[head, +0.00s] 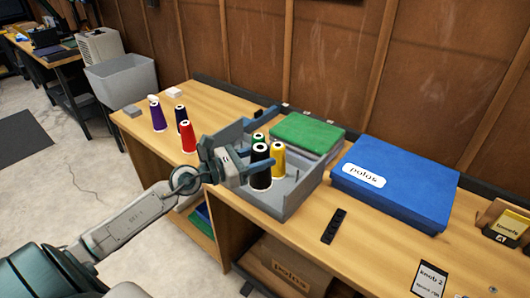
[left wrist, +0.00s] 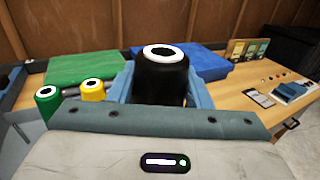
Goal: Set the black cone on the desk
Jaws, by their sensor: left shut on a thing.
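The black cone (head: 260,172) has a white top and stands upright between the fingers of my left gripper (head: 256,162), which is shut on it. In the left wrist view the black cone (left wrist: 162,80) sits between the two blue fingers. In the head view it shows at the grey bin (head: 296,199), in front of the yellow cone; I cannot tell whether its base touches the bin floor. The wooden desk (head: 215,103) runs along the wall. My right gripper is not in view.
A yellow cone (head: 278,158) and a green cone (head: 258,139) stand in the bin. Purple (head: 157,115), dark (head: 179,115) and red (head: 187,137) cones stand on the desk's left part. A green box (head: 306,134) and blue box (head: 393,182) lie rightward.

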